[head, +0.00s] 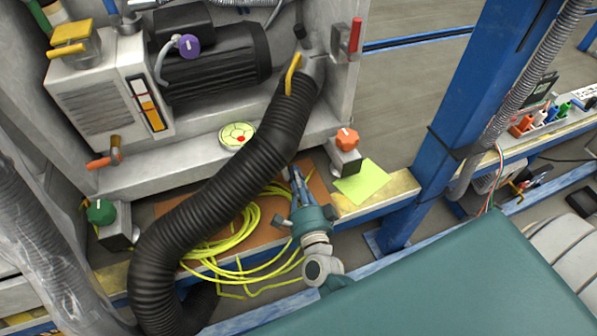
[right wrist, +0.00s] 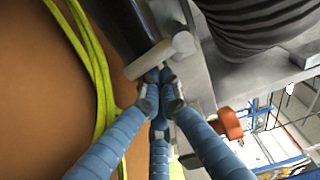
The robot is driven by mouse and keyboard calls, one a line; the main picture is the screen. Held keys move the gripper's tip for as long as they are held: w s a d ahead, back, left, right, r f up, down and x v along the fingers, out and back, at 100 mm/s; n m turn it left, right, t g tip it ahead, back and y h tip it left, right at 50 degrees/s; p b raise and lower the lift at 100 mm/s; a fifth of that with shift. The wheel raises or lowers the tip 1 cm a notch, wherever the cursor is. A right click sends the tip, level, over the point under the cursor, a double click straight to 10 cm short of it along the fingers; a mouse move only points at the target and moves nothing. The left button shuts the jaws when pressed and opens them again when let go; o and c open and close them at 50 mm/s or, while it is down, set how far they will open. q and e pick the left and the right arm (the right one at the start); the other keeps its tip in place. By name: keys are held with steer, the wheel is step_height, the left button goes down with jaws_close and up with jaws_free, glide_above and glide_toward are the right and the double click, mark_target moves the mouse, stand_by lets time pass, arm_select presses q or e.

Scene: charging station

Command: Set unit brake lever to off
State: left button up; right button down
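Several levers show in the head view, and I cannot tell which is the brake lever. A red-handled lever (head: 355,36) is at the unit's upper right, a yellow-handled one (head: 293,73) is by the hose's upper end, and an orange one (head: 103,158) is at the left. My right gripper (head: 297,174) is low in front of the unit, beside the hose. In the right wrist view its blue fingers (right wrist: 158,76) come together, tips close, at a pale grey bar end (right wrist: 160,57) on a dark part. Whether they grip it is unclear. My left gripper is out of view.
A thick black corrugated hose (head: 215,185) crosses the unit's front. Yellow cable (head: 235,238) lies coiled on a brown board. An orange knob (head: 347,138) and a green knob (head: 101,211) sit on low boxes. A blue post (head: 465,115) stands at the right.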

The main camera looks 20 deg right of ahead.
steer(key=shift+a+m, duration=0.25)
steer(key=shift+m, duration=0.15)
steer(key=shift+f, duration=0.1)
steer(key=shift+w+d, duration=0.1)
stand_by(0.3)
